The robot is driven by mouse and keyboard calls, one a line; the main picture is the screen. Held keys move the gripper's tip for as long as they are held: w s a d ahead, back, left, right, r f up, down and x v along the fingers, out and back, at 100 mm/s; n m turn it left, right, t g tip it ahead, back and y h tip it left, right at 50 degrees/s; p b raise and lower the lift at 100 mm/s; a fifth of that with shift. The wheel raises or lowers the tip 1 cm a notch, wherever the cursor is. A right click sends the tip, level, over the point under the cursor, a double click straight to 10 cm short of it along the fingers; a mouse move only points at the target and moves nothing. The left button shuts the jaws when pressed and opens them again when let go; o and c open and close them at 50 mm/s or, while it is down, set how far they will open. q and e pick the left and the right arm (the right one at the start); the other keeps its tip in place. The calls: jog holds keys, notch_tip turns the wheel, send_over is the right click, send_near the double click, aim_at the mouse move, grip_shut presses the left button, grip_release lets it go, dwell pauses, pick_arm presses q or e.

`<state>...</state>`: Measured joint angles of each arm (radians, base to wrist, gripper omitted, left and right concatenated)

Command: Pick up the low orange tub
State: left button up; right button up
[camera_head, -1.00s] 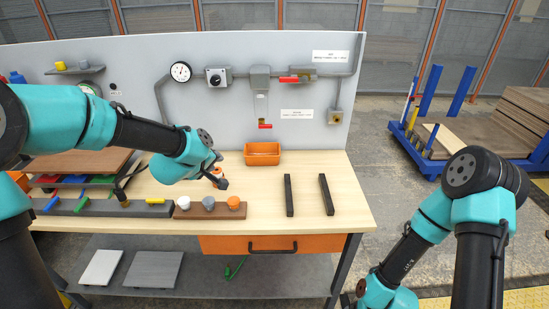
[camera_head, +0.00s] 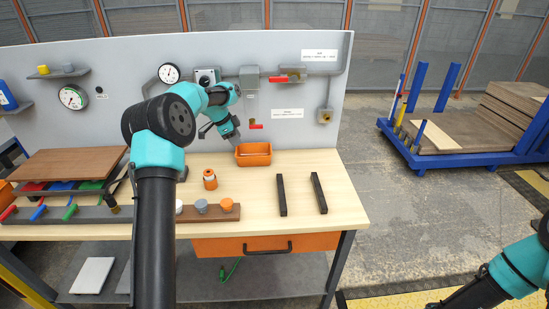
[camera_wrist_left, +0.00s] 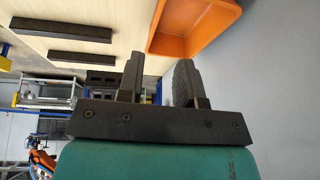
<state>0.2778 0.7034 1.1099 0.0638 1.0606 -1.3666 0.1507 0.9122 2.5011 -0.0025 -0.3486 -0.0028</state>
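The low orange tub (camera_head: 254,160) stands on the wooden bench top near its back edge, against the grey panel. It looks empty. In the left wrist view the tub (camera_wrist_left: 168,42) shows at the top, cut off by the frame edge. My left gripper (camera_head: 235,142) is just above and left of the tub's back left corner in the head view. In the left wrist view the fingers of the left gripper (camera_wrist_left: 160,80) are apart with nothing between them, and the tub is beyond their tips. My right gripper is outside the frames; only part of that arm shows at lower right.
A small orange and white jar (camera_head: 210,180) stands left of the tub. A brown strip with round caps (camera_head: 227,205) lies in front. Two black bars (camera_head: 282,195) (camera_head: 319,193) lie to the right. A red-handled valve (camera_head: 256,126) is on the panel close behind the gripper.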

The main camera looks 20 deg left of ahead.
pick_arm(q)
jog(key=shift+w+a+f+m, duration=0.15)
jog(key=shift+w+a+m, duration=0.05)
jog(key=shift+m, duration=0.4)
jog(key=shift+f, duration=0.1)
send_over(248, 164)
jog(key=a, duration=0.2)
jog(key=f, duration=0.6)
jog(key=shift+s+d, duration=0.25)
jog(key=shift+s, duration=0.05)
jog(key=shift+s+x, duration=0.2)
jog(key=shift+x, duration=1.1)
jog(key=shift+s+x, duration=0.2)
jog(key=shift+x, duration=1.1)
jog(key=shift+f, duration=0.15)
jog(key=shift+c, duration=0.2)
grip_shut()
